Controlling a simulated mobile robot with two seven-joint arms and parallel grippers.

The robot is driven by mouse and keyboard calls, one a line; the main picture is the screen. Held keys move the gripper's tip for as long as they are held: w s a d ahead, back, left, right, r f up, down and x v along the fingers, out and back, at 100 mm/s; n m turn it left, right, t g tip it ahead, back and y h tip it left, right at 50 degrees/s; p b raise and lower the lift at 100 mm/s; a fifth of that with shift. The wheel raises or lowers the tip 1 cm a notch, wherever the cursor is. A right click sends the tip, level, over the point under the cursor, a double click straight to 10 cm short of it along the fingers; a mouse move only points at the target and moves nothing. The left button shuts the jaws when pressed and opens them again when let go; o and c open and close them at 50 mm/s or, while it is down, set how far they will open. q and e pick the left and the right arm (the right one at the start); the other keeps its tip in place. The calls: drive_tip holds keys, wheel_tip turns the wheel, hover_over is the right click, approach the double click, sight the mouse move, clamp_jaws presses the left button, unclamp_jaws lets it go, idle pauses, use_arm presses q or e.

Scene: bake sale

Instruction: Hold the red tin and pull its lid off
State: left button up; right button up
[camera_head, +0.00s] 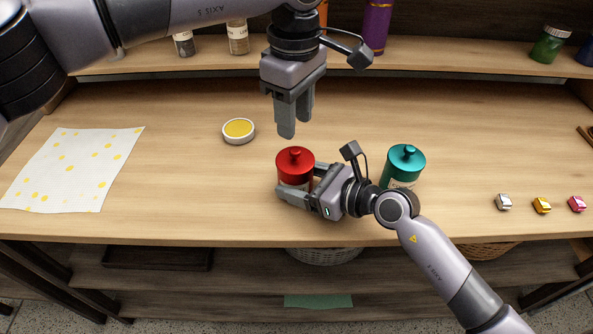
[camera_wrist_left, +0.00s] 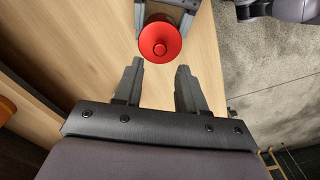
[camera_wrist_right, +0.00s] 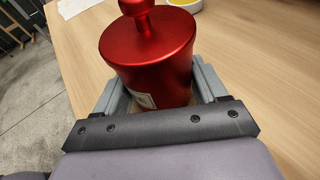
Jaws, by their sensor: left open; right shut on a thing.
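The red tin (camera_head: 295,165) stands upright on the table, with its red lid and round knob on top. My right gripper (camera_head: 296,180) is shut around the tin's body from the right and front. In the right wrist view the red tin (camera_wrist_right: 155,65) sits between the fingers, with a pale label partly visible low on its side. My left gripper (camera_head: 296,125) is open and empty, pointing down above and slightly behind the tin. In the left wrist view the red lid (camera_wrist_left: 160,48) shows ahead of the open fingers (camera_wrist_left: 159,72), apart from them.
A teal tin (camera_head: 405,165) stands just right of my right gripper. A round yellow-topped dish (camera_head: 238,131) lies to the left. A spotted napkin (camera_head: 75,170) lies at far left. Small silver, gold (camera_head: 542,205) and pink pieces sit at right. A shelf with jars (camera_head: 238,40) runs along the back.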

sight(295, 150)
use_arm(q)
drive_tip(key=shift+f, duration=3.35)
clamp_jaws()
drive_tip(key=shift+r, duration=0.2)
use_arm(e)
drive_tip(key=shift+f, duration=0.1)
use_arm(q)
drive_tip(key=shift+r, duration=2.9)
use_arm(e)
drive_tip(key=o, duration=0.8)
drive_tip(key=shift+o, duration=0.2)
